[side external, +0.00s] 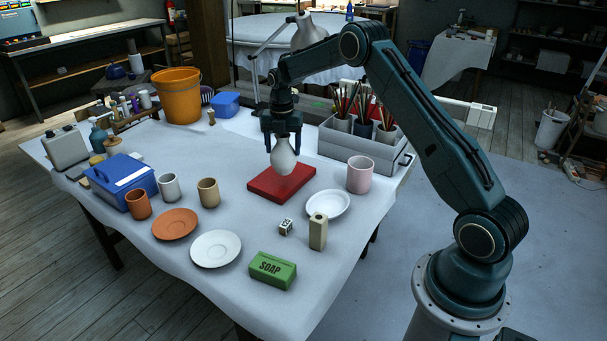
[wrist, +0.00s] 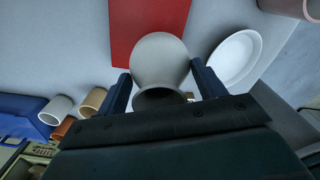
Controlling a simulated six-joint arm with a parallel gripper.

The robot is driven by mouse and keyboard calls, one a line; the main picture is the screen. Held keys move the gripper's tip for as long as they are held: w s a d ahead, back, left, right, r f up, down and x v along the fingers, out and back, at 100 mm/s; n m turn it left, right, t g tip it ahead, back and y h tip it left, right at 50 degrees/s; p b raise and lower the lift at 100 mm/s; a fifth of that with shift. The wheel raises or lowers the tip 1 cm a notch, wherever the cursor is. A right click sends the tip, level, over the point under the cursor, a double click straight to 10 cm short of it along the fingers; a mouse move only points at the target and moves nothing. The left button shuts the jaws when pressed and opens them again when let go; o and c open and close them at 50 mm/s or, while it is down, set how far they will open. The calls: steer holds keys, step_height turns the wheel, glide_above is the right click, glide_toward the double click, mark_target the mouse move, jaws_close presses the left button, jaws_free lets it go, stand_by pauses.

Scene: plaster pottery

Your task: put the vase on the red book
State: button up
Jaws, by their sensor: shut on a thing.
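The pale grey vase (side external: 284,157) is upright between the fingers of my gripper (side external: 283,143). My gripper is shut on its upper part. In the side view the vase is over the red book (side external: 265,190), which lies flat on the table; I cannot tell whether its base touches the cover. In the wrist view the vase (wrist: 160,62) sits between the two fingers (wrist: 160,92), and the red book (wrist: 128,28) shows behind it, partly hidden by the vase.
A white bowl (side external: 328,204) and a pink cup (side external: 359,175) stand right of the book. A grey crate (side external: 350,148) with brushes is behind. A tan cup (side external: 208,192) stands to the left. A beige block (side external: 318,232) and green soap box (side external: 273,270) are in front.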

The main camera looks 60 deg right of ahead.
mark_target(284, 158)
steer(key=shift+f, duration=2.1)
steer(key=shift+f, duration=0.15)
steer(key=o, duration=1.1)
steer(key=shift+o, duration=0.2)
step_height(284, 158, up, 12)
steer(key=shift+r, duration=0.15)
steer(key=shift+a+r, duration=0.1)
